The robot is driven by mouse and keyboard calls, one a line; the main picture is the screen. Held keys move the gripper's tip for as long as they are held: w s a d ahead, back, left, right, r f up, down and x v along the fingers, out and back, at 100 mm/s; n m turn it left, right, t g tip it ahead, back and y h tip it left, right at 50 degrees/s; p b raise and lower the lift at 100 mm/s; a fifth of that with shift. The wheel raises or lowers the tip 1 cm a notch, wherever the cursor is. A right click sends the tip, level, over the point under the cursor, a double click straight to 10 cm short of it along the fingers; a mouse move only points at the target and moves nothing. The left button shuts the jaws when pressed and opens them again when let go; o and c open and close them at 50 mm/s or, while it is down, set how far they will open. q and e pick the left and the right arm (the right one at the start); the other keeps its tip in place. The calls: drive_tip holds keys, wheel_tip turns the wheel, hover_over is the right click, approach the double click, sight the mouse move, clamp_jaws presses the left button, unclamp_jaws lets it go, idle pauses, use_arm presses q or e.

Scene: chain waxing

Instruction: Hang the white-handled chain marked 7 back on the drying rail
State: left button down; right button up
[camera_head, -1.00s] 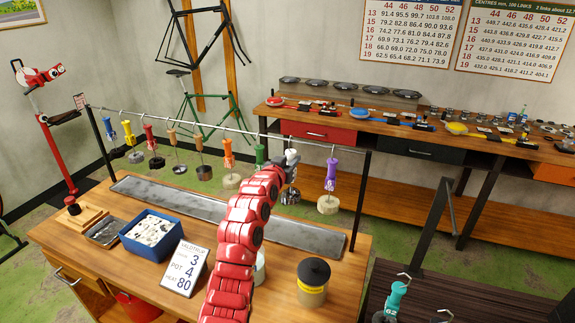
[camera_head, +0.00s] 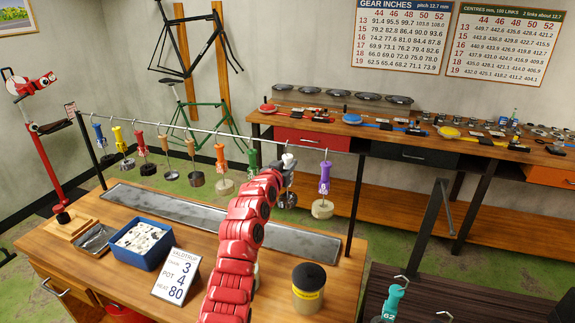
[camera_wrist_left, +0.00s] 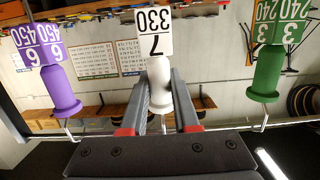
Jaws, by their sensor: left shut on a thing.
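The white-handled chain's handle (camera_head: 289,161) is at my left gripper (camera_head: 281,174), in the rail's line between the green and purple handles. The left wrist view shows the white handle (camera_wrist_left: 160,88) with its tag marked 7 and 330, between the fingers of my left gripper (camera_wrist_left: 158,100), which is shut on it. Its chain (camera_head: 287,200) hangs below the gripper. The drying rail (camera_head: 225,133) runs across above the bench. The gripper largely hides the hook; I cannot tell whether it rests on the rail. My right gripper is out of view.
On the rail hang several coloured handles, with purple (camera_head: 324,178) to the right and green (camera_head: 252,160) to the left. Below are a metal drip tray (camera_head: 170,209), a blue box (camera_head: 140,258), a number card (camera_head: 178,276) and a lidded jar (camera_head: 308,290).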

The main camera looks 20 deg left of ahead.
use_arm(q)
drive_tip(key=c, duration=0.6)
unclamp_jaws()
drive_tip(key=shift+o, duration=0.4)
drive_tip(key=shift+o, duration=1)
drive_tip(key=shift+s, duration=0.15)
